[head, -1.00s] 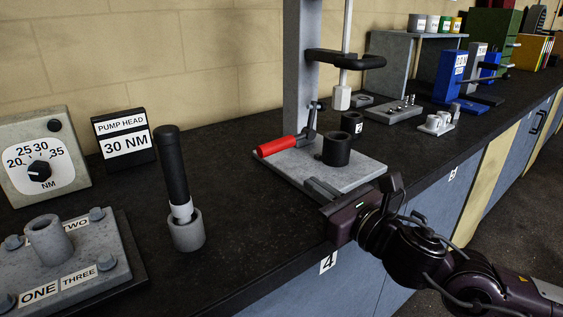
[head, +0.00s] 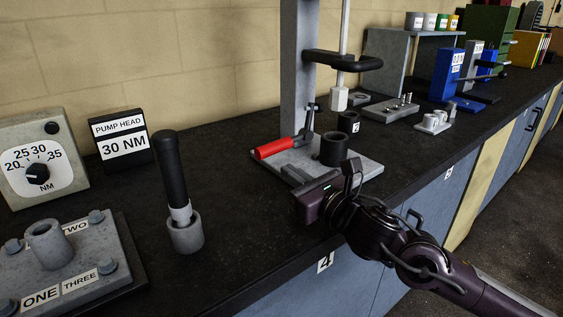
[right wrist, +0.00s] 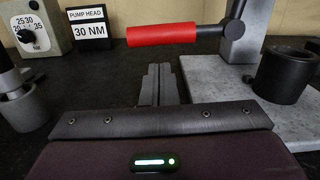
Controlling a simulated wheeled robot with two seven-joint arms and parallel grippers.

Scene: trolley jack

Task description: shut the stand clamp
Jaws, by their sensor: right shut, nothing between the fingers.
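The stand clamp has a red handle (head: 273,148), lying nearly level and pointing left over the grey base plate (head: 365,169). The handle also shows in the right wrist view (right wrist: 162,34), joined to a dark pivot at its right end. My right gripper (head: 292,174) is shut and empty, in front of the handle and apart from it, by the plate's front left edge. In the right wrist view its fingers (right wrist: 159,75) are together, pointing toward the handle from below it in the picture. My left gripper is out of view.
A black cup (head: 334,149) stands on the base plate, right of the handle. The grey post (head: 297,60) rises behind. A black-handled tool (head: 175,175) stands in a grey holder to the left. Dark bench top between the tool and the plate is clear.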

